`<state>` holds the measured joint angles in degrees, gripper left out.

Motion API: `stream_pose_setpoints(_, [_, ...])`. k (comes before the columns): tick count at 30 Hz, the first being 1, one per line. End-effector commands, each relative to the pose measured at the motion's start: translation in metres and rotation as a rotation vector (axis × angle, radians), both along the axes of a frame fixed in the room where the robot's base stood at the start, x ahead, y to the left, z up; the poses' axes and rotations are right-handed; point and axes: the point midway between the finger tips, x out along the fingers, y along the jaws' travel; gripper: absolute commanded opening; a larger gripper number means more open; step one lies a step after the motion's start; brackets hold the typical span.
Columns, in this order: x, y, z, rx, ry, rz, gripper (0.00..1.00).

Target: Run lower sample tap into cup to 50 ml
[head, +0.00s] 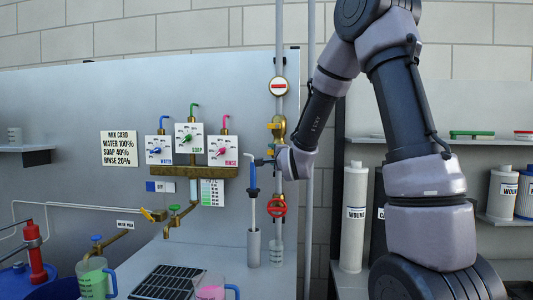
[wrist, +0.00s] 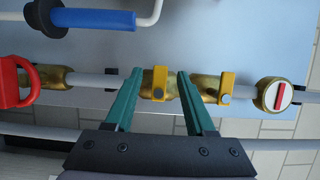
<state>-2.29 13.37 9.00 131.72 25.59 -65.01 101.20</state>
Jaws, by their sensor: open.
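Two yellow tap handles sit on brass bodies on a vertical pipe. In the wrist view, where the pipe runs sideways, the handle nearer the red wheel is the lower one (wrist: 160,84) and the other is the upper one (wrist: 226,88). My gripper (wrist: 160,73) is open, with one teal finger on each side of the lower handle; contact is unclear. In the head view my gripper (head: 270,160) is at the pipe, partly hidden by its own wrist. A clear marked cup (head: 276,254) stands at the foot of the pipe; its level is too small to read.
A red wheel (head: 278,207) is below the taps, and a round red-and-white sign (head: 278,86) above. A blue-handled tool (head: 253,178) stands upright in a grey holder just left of the pipe. Shelves with white cylinders (head: 354,215) are to the right.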

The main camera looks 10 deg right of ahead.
Motion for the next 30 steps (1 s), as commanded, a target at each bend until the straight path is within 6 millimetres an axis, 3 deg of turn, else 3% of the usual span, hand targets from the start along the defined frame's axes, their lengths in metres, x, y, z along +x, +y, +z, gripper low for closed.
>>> stream_pose_setpoints(3, [0.025, 0.002, 0.0, -0.001, 0.0, 0.0, 0.55])
stream_pose_setpoints(10, [0.059, 0.004, 0.0, -0.001, 0.0, 0.0, 0.55])
stream_pose_setpoints(23, [0.07, 0.005, 0.0, -0.003, 0.001, 0.0, 0.55])
stream_pose_setpoints(27, [0.07, 0.005, 0.0, -0.002, 0.001, 0.0, 0.05])
stream_pose_setpoints(28, [0.07, 0.005, 0.0, -0.002, 0.001, 0.0, 0.0])
stream_pose_setpoints(30, [0.07, 0.005, 0.0, -0.002, 0.001, 0.0, 0.0])
